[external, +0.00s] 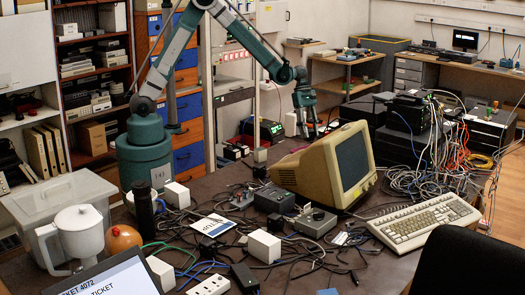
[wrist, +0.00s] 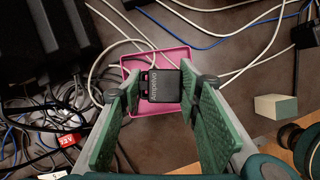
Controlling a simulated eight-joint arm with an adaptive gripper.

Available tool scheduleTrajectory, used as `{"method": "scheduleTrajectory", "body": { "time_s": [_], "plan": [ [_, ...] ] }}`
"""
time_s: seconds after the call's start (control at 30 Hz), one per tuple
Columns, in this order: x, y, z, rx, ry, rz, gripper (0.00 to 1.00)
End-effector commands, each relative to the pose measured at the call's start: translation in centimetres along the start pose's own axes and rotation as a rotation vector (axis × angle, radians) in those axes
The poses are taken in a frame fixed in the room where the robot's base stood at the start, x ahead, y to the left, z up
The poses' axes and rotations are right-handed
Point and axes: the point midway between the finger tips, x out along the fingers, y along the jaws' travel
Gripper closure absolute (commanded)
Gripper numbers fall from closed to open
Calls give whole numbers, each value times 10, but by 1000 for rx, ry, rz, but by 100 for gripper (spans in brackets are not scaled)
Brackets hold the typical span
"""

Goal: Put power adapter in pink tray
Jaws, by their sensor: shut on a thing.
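My gripper (wrist: 163,100) is shut on the power adapter (wrist: 167,86), a small black block with pale lettering on its top, in the wrist view. The pink tray (wrist: 163,50) lies beneath it in the wrist view; its far rim and bare corners show around the adapter. The adapter overlaps the tray in this view; I cannot tell how high above its floor it is. In the external view my gripper (external: 306,122) points down behind the beige monitor (external: 332,166).
Loose white and blue cables (wrist: 220,32) run around and under the tray. A black box (wrist: 40,40) stands at upper left in the wrist view, and a pale block (wrist: 275,108) lies at right. In the external view, network boxes (external: 412,115) with tangled cables stand right of the monitor.

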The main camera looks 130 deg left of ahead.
Motion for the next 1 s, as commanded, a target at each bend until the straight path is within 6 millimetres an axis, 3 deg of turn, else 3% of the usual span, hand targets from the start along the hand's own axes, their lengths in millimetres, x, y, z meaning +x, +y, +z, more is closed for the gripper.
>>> {"method": "scheduleTrajectory", "body": {
  "time_s": [0.23, 0.7, 1.0],
  "plan": [
    [30, 1, -12, 0, 0, 0, 81],
    [36, 0, -15, 0, 0, 0, 81],
    [63, 1, -26, 0, 0, 0, 81]
  ]
}}
